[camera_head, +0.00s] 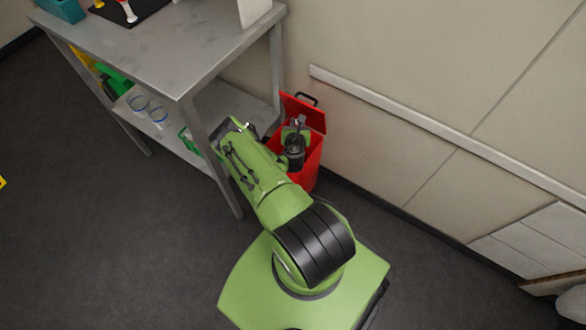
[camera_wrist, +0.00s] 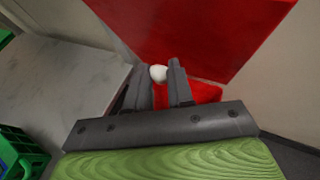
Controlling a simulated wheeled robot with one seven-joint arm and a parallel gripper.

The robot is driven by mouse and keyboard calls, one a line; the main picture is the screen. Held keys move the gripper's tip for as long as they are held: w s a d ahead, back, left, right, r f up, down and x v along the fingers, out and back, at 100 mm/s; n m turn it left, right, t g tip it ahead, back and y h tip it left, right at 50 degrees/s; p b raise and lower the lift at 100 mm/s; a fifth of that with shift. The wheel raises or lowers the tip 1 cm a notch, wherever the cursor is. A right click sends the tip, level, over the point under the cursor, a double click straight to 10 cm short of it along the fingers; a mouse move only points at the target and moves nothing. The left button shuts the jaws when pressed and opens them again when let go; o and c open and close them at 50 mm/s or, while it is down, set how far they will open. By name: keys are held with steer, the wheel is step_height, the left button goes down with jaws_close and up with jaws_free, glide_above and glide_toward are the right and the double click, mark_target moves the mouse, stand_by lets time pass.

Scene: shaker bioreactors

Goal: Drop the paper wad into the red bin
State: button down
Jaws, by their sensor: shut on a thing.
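The red bin (camera_head: 312,172) stands against the wall just right of the metal table, with its lid (camera_head: 303,112) raised. In the wrist view the lid (camera_wrist: 190,35) fills the top, and a part of the red bin (camera_wrist: 205,94) shows below it. My gripper (camera_wrist: 160,82) is shut on the white paper wad (camera_wrist: 159,73), which shows between the fingertips against the red. In the head view my gripper (camera_head: 295,150) is over the bin's opening and the wad is hidden. I cannot tell how deep the fingertips are.
The metal table (camera_head: 190,70) stands close on the left, its leg beside my arm. Its lower shelf (camera_head: 225,105) holds glass vessels (camera_head: 148,110) and a green crate (camera_head: 190,142). A wall rail (camera_head: 430,122) runs right of the bin.

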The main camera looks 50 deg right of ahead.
step_height(320, 180, down, 6)
steer(key=b, duration=0.4)
steer(key=shift+r, duration=0.2)
steer(key=c, duration=0.9)
jaws_free()
steer(key=shift+r, duration=0.1)
steer(key=shift+a, duration=0.15)
